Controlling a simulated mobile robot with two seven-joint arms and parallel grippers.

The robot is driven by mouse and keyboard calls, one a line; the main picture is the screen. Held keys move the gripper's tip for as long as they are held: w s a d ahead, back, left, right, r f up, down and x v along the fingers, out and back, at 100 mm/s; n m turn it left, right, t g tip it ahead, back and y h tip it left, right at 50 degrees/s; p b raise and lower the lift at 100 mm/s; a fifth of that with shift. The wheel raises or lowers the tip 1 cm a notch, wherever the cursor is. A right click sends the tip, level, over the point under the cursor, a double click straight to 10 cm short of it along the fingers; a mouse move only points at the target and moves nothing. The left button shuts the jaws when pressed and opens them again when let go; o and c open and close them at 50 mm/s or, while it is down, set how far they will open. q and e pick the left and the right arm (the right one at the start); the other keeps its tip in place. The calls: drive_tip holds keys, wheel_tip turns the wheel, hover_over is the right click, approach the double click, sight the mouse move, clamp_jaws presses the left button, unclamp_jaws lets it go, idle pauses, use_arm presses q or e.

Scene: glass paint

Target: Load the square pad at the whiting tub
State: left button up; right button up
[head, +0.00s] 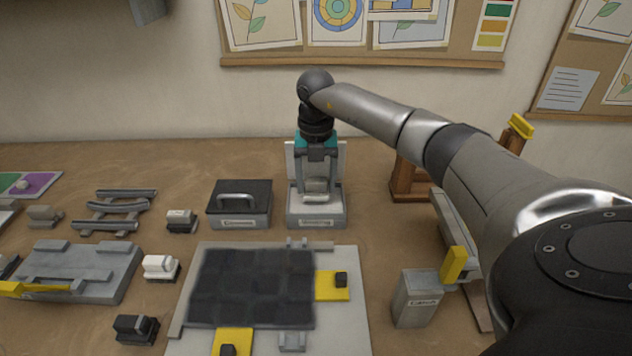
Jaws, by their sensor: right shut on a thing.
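The whiting tub (317,222) is a grey open box with a raised pale back and a label too small to read surely. It stands at the back middle of the bench. My right gripper (317,182) points down into it, fingers shut on a small pale block, which I take as the square pad (316,187). The pad is at or just above the white contents; I cannot tell if it touches. The fingers partly hide it. My left gripper is not in view.
A dark lidded box (240,203) stands left of the tub. In front lies a board with a dark tiled panel (252,288) held by yellow clamps. Several small handled blocks, including a white one (160,267), stand to the left.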

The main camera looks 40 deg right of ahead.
sight(315, 180)
drive_tip(key=shift+r+p, duration=2.1)
drive_tip(key=shift+r, duration=0.45)
drive_tip(key=shift+f, duration=0.1)
